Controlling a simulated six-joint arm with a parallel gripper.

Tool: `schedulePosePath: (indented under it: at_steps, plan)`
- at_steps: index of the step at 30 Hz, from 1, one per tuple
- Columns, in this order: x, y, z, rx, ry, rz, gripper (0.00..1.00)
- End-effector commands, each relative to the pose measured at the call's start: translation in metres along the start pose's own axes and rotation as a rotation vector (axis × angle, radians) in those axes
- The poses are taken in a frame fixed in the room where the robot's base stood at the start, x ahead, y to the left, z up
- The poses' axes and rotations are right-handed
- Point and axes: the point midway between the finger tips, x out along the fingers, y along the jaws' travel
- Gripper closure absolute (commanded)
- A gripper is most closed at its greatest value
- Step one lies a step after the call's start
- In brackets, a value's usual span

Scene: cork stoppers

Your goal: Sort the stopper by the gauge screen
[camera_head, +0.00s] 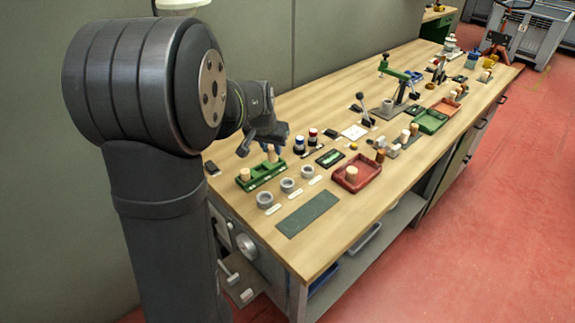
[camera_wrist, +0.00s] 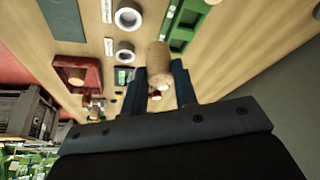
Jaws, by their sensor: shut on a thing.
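A tan cork stopper (camera_wrist: 158,58) is between the blue fingers of my gripper (camera_wrist: 160,78) in the wrist view. In the head view my gripper (camera_head: 272,148) is over the green rack (camera_head: 266,179), with the held stopper (camera_head: 271,156) below it. Whether the stopper touches the rack is hard to tell. Another cork (camera_head: 245,174) stands at the rack's left end. A small dark device with a green display (camera_head: 329,158), perhaps the gauge screen, lies right of the rack; its reading is too small to make out. A red tray (camera_head: 375,168) holds a cork (camera_head: 352,173).
Several grey rings (camera_head: 288,186) with pale labels stand in front of the rack. A dark green mat (camera_head: 308,214) lies bare near the bench's front. Two small bottles (camera_head: 299,146) stand just right of my gripper. A green tray (camera_head: 430,122) and a lever stand (camera_head: 386,105) are farther back.

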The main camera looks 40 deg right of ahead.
Motion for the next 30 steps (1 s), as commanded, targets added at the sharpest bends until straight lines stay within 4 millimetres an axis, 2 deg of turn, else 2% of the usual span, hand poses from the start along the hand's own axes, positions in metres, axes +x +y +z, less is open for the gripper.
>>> schedulePosePath:
  at_steps: [1,3,9,17,30]
  plan:
    - [0.007,-0.015,-0.008,-0.036,-0.001,-0.016,0.98]
    - [0.013,-0.03,-0.017,-0.078,0.001,-0.032,0.98]
    - [0.023,-0.054,-0.03,-0.143,0.004,-0.059,0.98]
    - [0.035,-0.057,-0.026,-0.151,0.003,-0.062,0.98]
    - [0.071,-0.056,-0.012,-0.148,0.004,-0.061,0.98]
